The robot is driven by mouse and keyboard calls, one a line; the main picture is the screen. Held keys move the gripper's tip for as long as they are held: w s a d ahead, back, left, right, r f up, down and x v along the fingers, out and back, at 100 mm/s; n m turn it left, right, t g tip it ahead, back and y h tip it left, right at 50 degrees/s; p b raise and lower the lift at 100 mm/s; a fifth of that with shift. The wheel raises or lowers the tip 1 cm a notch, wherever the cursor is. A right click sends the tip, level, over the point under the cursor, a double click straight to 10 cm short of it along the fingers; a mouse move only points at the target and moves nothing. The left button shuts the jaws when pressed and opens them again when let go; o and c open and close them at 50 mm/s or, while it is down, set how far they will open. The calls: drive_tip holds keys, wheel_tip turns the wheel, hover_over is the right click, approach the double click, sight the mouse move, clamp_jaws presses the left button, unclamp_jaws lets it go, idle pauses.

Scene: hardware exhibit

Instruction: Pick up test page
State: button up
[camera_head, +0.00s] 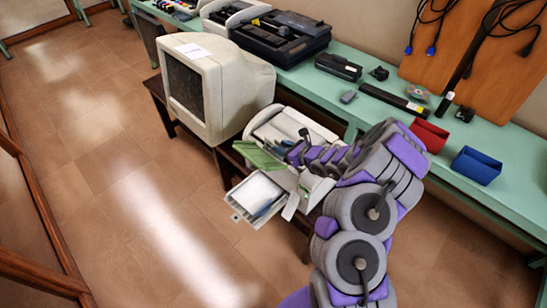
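A pale printer (298,126) stands below the front of the bench, with a tray (236,207) sticking out toward the floor. A white sheet (256,190) with a bluish patch lies on the tray, and it looks like the test page, though print is too small to read. My gripper (291,156) is over the printer's front, above and right of the sheet and apart from it. The arm reaches in from the right and hides part of the printer. The fingers are too small and crowded to show their opening.
A big beige CRT monitor (222,87) stands on a dark table left of the printer. A green piece (258,157) juts from the printer above the sheet. The green bench (405,80) holds red (429,135) and blue (476,166) bins. The left floor (100,190) is clear.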

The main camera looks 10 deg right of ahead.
sight(274, 155)
drive_tip(key=b+x, duration=0.1)
drive_tip(key=x, duration=0.5)
drive_tip(key=shift+d+f+b, duration=0.2)
drive_tip(key=shift+b, duration=0.15)
drive_tip(key=shift+c, duration=0.4)
clamp_jaws()
